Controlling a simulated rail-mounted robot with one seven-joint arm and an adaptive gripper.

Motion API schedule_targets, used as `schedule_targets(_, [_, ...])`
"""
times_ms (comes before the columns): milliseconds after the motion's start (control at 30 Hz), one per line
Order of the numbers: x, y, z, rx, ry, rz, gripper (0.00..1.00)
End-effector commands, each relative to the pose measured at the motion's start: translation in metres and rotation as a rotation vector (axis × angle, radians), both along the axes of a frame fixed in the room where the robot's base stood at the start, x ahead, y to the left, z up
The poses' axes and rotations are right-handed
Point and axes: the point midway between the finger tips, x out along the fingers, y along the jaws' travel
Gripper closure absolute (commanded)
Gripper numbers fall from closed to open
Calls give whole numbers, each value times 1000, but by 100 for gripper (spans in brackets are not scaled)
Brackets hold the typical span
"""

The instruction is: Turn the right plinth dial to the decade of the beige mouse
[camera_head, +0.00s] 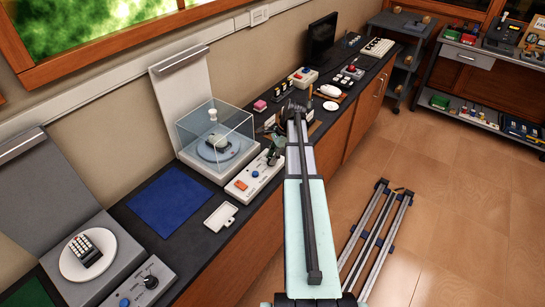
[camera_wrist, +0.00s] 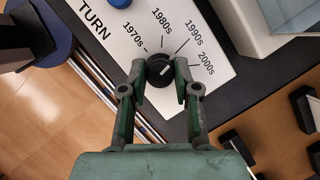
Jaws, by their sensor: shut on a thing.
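My gripper (camera_wrist: 160,68) is shut on the black dial (camera_wrist: 159,72) of a white panel, one finger on each side. The panel reads TURN, with marks 1970s, 1980s, 1990s and 2000s around the dial. The dial's white pointer slants up and right, roughly toward the 1990s side; its exact mark is hard to tell. In the head view this panel (camera_head: 247,184) stands in front of the right plinth (camera_head: 213,172), where a small device (camera_head: 216,142) sits under a clear case. A pale mouse (camera_head: 330,90) lies farther along the counter; whether it is the beige mouse is unclear.
The left plinth (camera_head: 110,268) bears a keypad device (camera_head: 85,251) and has its own dial panel (camera_head: 140,285). A blue mat (camera_head: 169,200) and a white tag-like plate (camera_head: 221,217) lie between the plinths. Other panels and a dark monitor (camera_head: 321,40) stand farther along the counter.

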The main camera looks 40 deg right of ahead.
Motion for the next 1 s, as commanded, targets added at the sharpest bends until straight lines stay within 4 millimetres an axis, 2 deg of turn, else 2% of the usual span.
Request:
schedule_targets(67, [-1, 1, -1, 0, 2, 0, 100])
schedule_targets(100, [-1, 1, -1, 0, 2, 0, 62])
schedule_targets(167, [-1, 1, -1, 0, 2, 0, 45])
schedule_targets(567, [-1, -2, 4, 0, 1, -2, 45])
schedule_targets(767, [-4, -11, 27, -1, -1, -3, 45])
schedule_targets(1000, [-10, -28, 70, -1, 0, -1, 45])
